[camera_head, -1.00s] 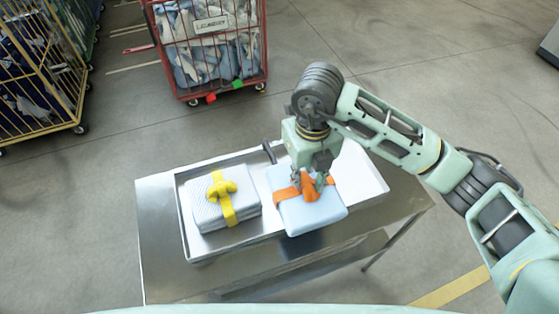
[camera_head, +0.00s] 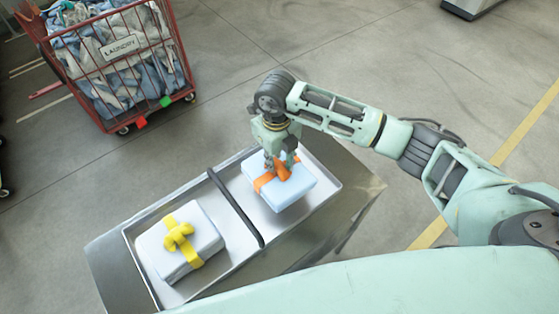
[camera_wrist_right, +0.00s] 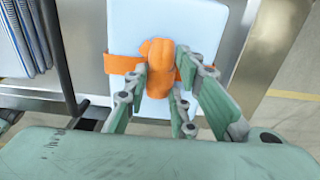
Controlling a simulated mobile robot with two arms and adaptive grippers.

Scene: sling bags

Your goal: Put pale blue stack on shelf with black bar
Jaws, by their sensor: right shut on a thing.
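The pale blue stack (camera_head: 297,190) is a folded bundle with an orange strap and knot (camera_head: 281,170). My right gripper (camera_head: 279,165) is shut on the orange knot from above. The stack is over the right part of the metal tray; whether it touches the tray floor is hard to tell. In the right wrist view the stack (camera_wrist_right: 205,25) hangs flat below the fingers (camera_wrist_right: 162,85), which pinch the knot. A black bar (camera_head: 236,207) crosses the tray, left of the stack. No shelf shows clearly. My left gripper is not in view.
A white stack with a yellow strap (camera_head: 205,232) lies in the tray's left part. The tray (camera_head: 330,187) rests on a metal table (camera_head: 100,262). A red laundry cart (camera_head: 120,65) stands at the upper left. Open floor lies behind and to the right.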

